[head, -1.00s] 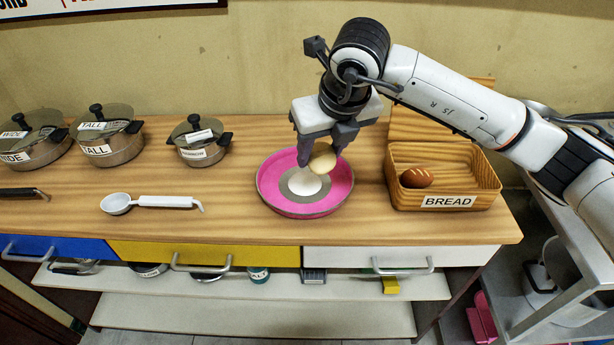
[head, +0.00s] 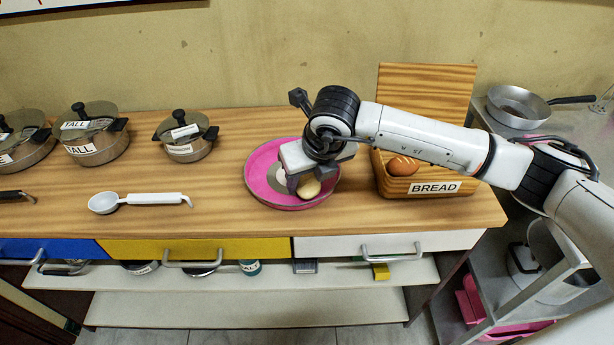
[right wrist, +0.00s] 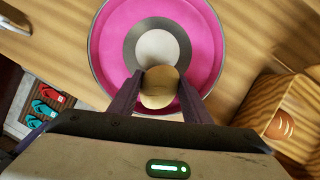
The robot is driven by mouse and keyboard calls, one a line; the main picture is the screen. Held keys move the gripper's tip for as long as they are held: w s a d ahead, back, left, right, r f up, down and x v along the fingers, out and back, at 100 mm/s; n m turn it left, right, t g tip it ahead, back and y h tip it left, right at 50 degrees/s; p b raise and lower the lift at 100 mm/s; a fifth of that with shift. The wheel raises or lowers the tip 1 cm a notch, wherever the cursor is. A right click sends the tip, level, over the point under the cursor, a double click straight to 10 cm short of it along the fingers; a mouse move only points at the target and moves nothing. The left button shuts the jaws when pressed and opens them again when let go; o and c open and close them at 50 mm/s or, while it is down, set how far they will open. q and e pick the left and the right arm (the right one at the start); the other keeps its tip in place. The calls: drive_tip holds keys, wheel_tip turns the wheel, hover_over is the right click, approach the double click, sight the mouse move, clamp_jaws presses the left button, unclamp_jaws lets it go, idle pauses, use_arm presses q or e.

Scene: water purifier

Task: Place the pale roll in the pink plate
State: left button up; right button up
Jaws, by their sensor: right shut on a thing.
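The pink plate (head: 262,162) lies on the wooden counter, with a grey ring and pale centre; it fills the upper middle of the right wrist view (right wrist: 110,50). The pale roll (head: 309,188) is between the fingers of my right gripper (head: 303,186), over the front right part of the plate. In the right wrist view the roll (right wrist: 159,87) sits between both fingertips, inside the plate's outline. My right gripper is shut on it. I cannot tell whether the roll touches the plate. My left gripper is not in view.
A wooden box labelled BREAD (head: 436,188) stands right of the plate with a brown roll (head: 402,165) in it. A white ladle (head: 140,200) lies to the left. Lidded pots, including a small one (head: 186,138), stand farther left. The counter between ladle and plate is clear.

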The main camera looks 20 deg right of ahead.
drive_tip(key=o, duration=1.1)
drive_tip(key=shift+c, duration=0.2)
drive_tip(key=v, duration=1.2)
drive_tip(key=shift+b, duration=0.35)
